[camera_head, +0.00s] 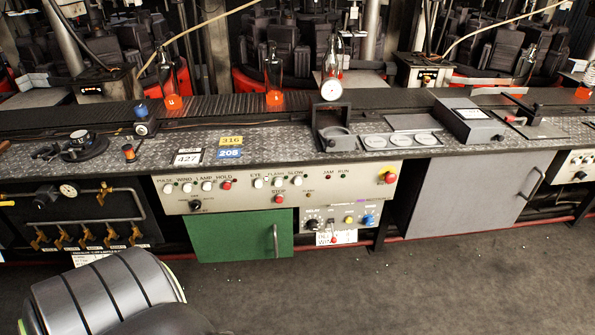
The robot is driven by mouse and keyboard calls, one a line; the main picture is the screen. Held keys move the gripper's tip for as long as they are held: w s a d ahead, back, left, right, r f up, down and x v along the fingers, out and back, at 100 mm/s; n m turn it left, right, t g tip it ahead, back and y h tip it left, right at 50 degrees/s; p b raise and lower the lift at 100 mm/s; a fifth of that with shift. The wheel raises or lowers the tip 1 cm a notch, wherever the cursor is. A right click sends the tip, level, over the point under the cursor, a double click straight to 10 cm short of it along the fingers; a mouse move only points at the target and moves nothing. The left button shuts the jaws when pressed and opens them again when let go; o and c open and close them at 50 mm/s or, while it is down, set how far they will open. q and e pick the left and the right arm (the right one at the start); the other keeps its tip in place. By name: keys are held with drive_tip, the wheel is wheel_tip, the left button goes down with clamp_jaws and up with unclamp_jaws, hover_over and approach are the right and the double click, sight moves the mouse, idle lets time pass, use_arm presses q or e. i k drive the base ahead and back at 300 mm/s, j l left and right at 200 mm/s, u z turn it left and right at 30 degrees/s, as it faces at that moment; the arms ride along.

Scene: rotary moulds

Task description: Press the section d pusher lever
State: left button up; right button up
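No label that I can read marks a section d pusher lever, so I cannot tell which part it is. Several small brass valve handles (85,236) sit in a row on the dark pipe panel at the left. A small red-tipped part (333,239) shows on the lower control box under the bench. A dark handle with a red part (534,116) lies on the bench top at the right. Neither gripper is in view. Only a rounded grey and black part of my own body shows at the lower left.
A long metal bench (270,140) runs across the view. A cream control panel (240,186) carries knobs and buttons, above a green door (238,238). A grey cabinet door (478,187) is at the right. Glass bottles (273,68) stand behind. The floor (430,285) in front is clear.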

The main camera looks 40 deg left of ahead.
sight(333, 240)
drive_tip(key=u, duration=1.1)
